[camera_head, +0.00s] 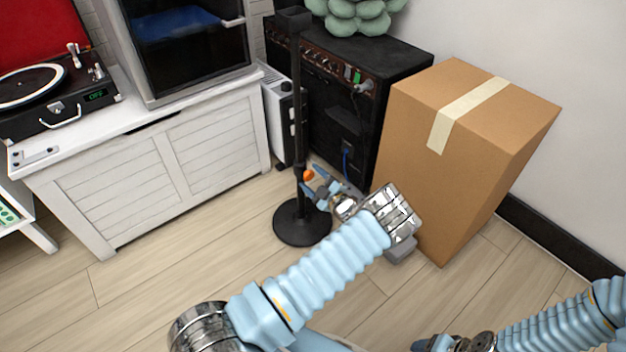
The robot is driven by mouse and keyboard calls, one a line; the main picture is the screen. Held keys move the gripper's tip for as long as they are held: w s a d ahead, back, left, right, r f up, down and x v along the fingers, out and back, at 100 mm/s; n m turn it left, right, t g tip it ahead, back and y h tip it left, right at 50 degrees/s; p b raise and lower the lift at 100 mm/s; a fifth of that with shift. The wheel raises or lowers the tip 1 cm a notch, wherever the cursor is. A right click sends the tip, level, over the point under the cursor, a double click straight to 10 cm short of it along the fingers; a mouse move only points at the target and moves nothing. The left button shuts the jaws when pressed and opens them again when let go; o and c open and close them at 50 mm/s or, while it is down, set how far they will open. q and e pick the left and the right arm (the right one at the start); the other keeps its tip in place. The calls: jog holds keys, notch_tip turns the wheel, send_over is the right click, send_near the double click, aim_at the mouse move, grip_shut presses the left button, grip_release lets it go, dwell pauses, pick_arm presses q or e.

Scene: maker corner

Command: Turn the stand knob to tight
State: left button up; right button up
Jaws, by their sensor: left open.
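A black stand with a thin upright pole (297,110) and a round base (290,232) stands on the floor in the middle of the view. An orange knob (308,174) sits on the right side of the pole, low down. My left gripper (308,187) is open, with its light-blue fingers at the knob and just below it. Whether the fingers touch the knob I cannot tell. The setting of the knob cannot be read. My right arm shows at the lower right, and its gripper is not clearly in view.
A cardboard box (410,125) stands right of my left gripper. A black amplifier (335,110) with a green plant-like thing (358,15) on top is behind the stand. A white cabinet (170,170) with a turntable (50,95) is at left. Floor left of the base is clear.

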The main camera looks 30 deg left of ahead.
pick_arm(q)
jog(key=v, duration=1.3)
jog(key=shift+s+d+p, duration=0.2)
jog(key=shift+d+p, duration=0.1)
jog(key=shift+d, duration=0.05)
jog(key=shift+f, duration=0.1)
